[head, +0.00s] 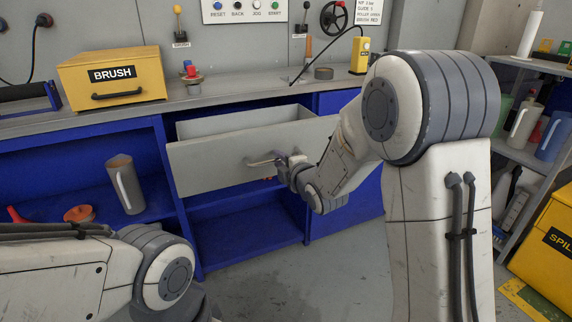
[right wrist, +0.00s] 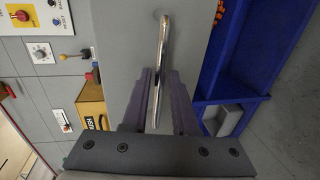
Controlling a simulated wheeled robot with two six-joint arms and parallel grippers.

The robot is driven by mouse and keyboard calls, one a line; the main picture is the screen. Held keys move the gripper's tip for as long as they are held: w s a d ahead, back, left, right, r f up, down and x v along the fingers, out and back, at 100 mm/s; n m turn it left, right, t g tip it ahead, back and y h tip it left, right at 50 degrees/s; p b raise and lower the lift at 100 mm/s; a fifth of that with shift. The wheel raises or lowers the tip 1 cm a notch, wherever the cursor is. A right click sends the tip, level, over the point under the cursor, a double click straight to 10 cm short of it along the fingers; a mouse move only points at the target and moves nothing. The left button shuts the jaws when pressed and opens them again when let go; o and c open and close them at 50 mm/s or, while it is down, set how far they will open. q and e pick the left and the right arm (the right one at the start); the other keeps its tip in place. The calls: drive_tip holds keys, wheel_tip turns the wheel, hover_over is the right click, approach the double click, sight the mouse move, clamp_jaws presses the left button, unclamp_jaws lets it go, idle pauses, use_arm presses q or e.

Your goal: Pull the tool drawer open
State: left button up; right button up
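The tool drawer (head: 215,162) has a plain grey front and stands pulled out from the blue bench, its open top showing. Its metal bar handle (head: 262,162) is at the middle of the front. My right gripper (head: 276,163) is at this handle. In the right wrist view the handle (right wrist: 162,50) runs between the two dark fingers of the right gripper (right wrist: 158,85), which are closed in around it. The drawer front (right wrist: 125,40) also fills the middle there. My left arm shows at the lower left of the head view, but its gripper is out of view.
A yellow BRUSH box (head: 112,78) and a yellow tool (head: 360,55) stand on the grey worktop (head: 240,88). A grey jug (head: 125,185) stands on the blue shelf to the left. A yellow bin (head: 545,245) is at the right. The floor before the drawer is clear.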

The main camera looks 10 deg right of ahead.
drive_tip(key=p+v, duration=0.1)
drive_tip(key=v, duration=0.8)
drive_tip(key=shift+s, duration=0.3)
drive_tip(key=shift+r, duration=0.1)
drive_tip(key=s+a+f+m+g, duration=0.7)
drive_tip(key=s+a, duration=0.2)
drive_tip(key=s, duration=0.1)
drive_tip(key=s+a+f+m+g+h, duration=0.15)
drive_tip(key=s+m+g, duration=0.55)
drive_tip(key=s, duration=1.4)
wheel_tip(320, 180, up, 34)
drive_tip(key=n+g+p, duration=0.1)
drive_tip(key=p, duration=3.2)
drive_tip(key=shift+s+p, duration=0.2)
drive_tip(key=shift+p, duration=0.15)
